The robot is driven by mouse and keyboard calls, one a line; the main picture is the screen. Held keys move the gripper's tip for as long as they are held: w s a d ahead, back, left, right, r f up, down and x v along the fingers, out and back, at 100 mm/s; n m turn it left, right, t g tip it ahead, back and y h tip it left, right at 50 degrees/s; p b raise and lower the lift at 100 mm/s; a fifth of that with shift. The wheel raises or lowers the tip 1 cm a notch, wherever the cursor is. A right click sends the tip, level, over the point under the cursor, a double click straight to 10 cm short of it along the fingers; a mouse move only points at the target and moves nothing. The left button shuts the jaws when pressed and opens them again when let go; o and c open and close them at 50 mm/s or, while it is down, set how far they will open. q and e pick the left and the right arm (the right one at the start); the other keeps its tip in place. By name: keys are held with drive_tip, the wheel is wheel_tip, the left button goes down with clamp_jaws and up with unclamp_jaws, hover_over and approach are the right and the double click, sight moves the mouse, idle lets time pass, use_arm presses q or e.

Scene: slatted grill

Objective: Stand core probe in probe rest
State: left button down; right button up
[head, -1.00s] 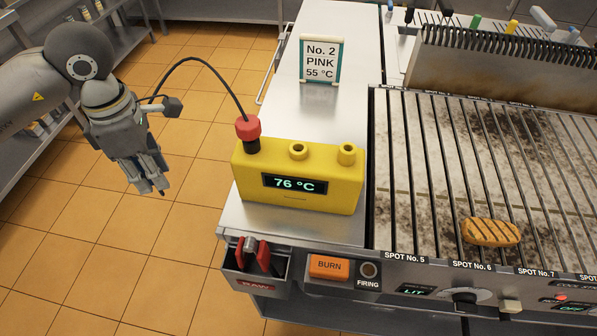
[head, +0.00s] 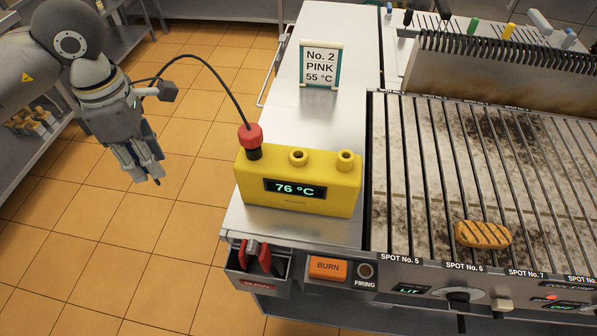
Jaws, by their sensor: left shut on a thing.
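A probe with a red head (head: 251,136) and a dark collar stands upright in the left socket of the yellow block (head: 300,206), which seems to be the probe rest. The block's middle and right sockets are empty, and its display reads 76 °C. A black cable (head: 215,72) arches from the red head to behind my left wrist. My left gripper (head: 148,177) hangs over the floor left of the block, pointing down, apart from it. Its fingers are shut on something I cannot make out. My right gripper is not in view.
The slatted grill (head: 407,180) lies to the right, with a browned piece of food (head: 483,234) on it. A sign (head: 320,65) reading No. 2 PINK 55 °C stands behind the block. An orange BURN button (head: 327,268) is on the front panel.

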use_arm(q)
drive_tip(key=shift+r+p, duration=0.35)
drive_tip(key=shift+r, duration=0.7)
